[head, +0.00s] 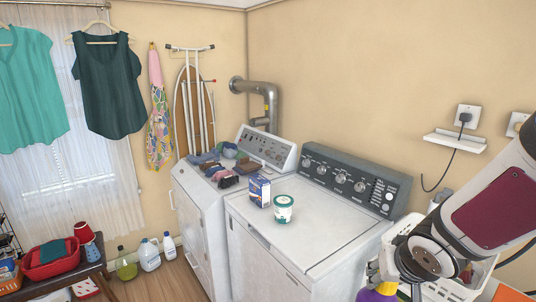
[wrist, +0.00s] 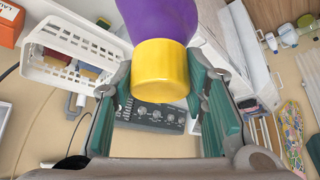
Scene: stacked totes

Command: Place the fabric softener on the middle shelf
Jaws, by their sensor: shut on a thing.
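A purple bottle with a yellow cap, which looks like the fabric softener (wrist: 160,70), is held by its cap between the green finger pads of my gripper (wrist: 162,88). No label shows. In the head view the bottle (head: 372,296) is at the bottom edge, right of centre, mostly cut off, with its cap toward my gripper (head: 392,284). I cannot make out a middle shelf in either view.
A washer (head: 325,232) and dryer stand along the wall, with a blue box (head: 259,191) and a white tub (head: 283,208) on top. A white basket (wrist: 75,50) is near my gripper. A small wall shelf (head: 455,141) holds a cord. A low bench (head: 60,280) is at left.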

